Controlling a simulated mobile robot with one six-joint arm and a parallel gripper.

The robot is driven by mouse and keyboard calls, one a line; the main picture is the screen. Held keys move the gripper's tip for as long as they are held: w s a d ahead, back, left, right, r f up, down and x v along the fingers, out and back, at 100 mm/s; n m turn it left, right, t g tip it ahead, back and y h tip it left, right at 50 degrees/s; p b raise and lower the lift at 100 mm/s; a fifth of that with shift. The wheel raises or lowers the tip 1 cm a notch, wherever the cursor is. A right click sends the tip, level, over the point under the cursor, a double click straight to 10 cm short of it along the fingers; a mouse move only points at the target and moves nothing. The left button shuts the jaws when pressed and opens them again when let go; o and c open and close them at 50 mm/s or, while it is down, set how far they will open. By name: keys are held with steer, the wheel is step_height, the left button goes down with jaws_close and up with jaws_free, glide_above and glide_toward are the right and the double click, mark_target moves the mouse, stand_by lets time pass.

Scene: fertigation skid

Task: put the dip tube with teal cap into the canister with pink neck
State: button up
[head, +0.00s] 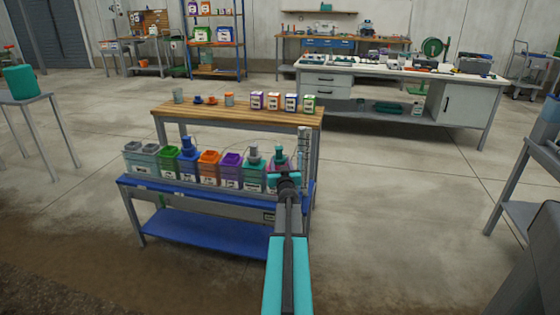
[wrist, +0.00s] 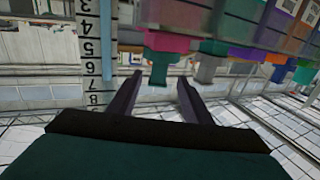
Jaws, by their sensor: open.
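The wrist view appears upside down. In it, a teal cap (wrist: 158,71) sits directly against the pink neck (wrist: 167,43) of a canister, in line with it. No tube shows, so it is hidden if it is inside. In the head view the teal cap (head: 281,151) stands upright at the right end of the canister row, and the canister below is partly hidden by my arm. My gripper (wrist: 160,78) is open, its two fingers apart with the teal cap in line between their tips. I cannot tell whether they touch it. It also shows in the head view (head: 287,180).
Beside it stands a teal canister (head: 254,180) with a grey cap. More canisters, including a purple one (head: 231,174) and an orange one (head: 208,168), continue leftward on the blue bench (head: 160,188). A scale post (wrist: 95,40) rises close by. Open floor (head: 400,220) lies right.

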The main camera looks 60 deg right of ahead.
steer(key=v, duration=0.6)
stand_by(0.3)
stand_by(0.9)
